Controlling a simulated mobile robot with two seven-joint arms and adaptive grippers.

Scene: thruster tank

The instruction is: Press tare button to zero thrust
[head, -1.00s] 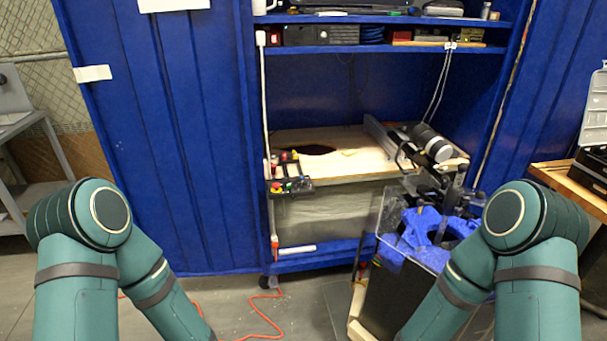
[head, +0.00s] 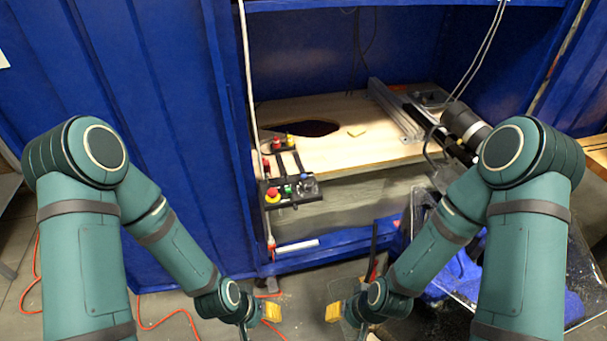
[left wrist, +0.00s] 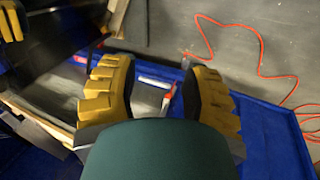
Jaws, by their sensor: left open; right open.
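A small black control box (head: 291,190) with red, green and blue buttons is at the front left edge of the wooden bench. I cannot read which button is the tare button. My left gripper (head: 258,315) is low in front of the bench, below the box and apart from it. In the left wrist view its yellow-padded fingers (left wrist: 162,90) are spread with nothing between them. My right gripper (head: 345,314) is open, low and right of the left one, touching nothing that I can see.
The wooden bench top (head: 345,150) sits in a blue cabinet (head: 170,90), with a metal rail (head: 396,110) and a cylindrical device (head: 466,122) on its right. A clear tank with blue material (head: 560,300) stands at lower right. An orange cable (head: 165,322) lies on the floor.

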